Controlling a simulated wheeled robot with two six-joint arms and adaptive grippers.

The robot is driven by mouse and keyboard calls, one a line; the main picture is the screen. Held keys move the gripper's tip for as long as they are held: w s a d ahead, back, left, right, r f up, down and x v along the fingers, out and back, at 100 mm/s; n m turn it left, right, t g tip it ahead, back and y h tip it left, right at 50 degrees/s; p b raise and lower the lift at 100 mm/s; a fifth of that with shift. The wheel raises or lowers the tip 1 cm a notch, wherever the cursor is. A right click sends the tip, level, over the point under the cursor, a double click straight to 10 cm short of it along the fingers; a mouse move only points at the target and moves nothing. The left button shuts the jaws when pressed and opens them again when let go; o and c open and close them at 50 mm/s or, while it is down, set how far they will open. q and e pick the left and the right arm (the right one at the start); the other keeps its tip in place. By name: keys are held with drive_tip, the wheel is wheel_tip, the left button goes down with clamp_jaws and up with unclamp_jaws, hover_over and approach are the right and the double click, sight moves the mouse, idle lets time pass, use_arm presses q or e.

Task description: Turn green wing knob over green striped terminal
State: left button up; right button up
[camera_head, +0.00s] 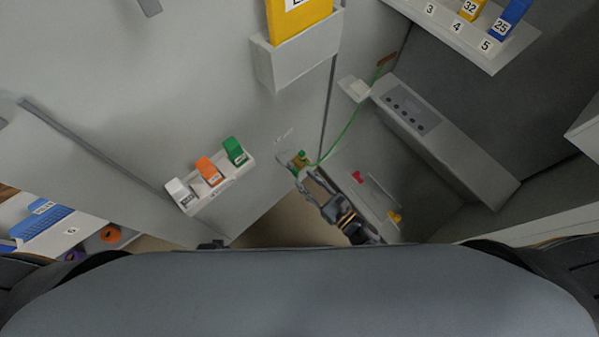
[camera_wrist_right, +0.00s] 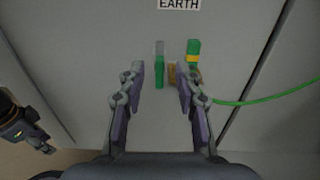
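A slim upright green piece, which looks like the green wing knob (camera_wrist_right: 159,74), is on the grey panel in the right wrist view. The green terminal with a yellow stripe (camera_wrist_right: 193,52) is just right of it, with a brown piece between them. Both are small in the head view, where the green and yellow patch of the terminal (camera_head: 301,159) shows. My right gripper (camera_wrist_right: 160,69) is open in front of the panel. Its fingers stand either side of the knob with visible gaps; the right fingertip overlaps the area below the terminal. My left gripper is not clearly identifiable.
A green wire (camera_wrist_right: 265,96) runs right from the terminal area. An EARTH label (camera_wrist_right: 179,4) is above. A shelf with white, orange and green blocks (camera_head: 213,185) is left of the gripper. A dark part with yellow (camera_wrist_right: 22,130) is at the wrist view's left edge.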

sight(298, 173)
drive_tip(key=shift+x, duration=1.9)
drive_tip(key=shift+c, duration=0.4)
clamp_jaws()
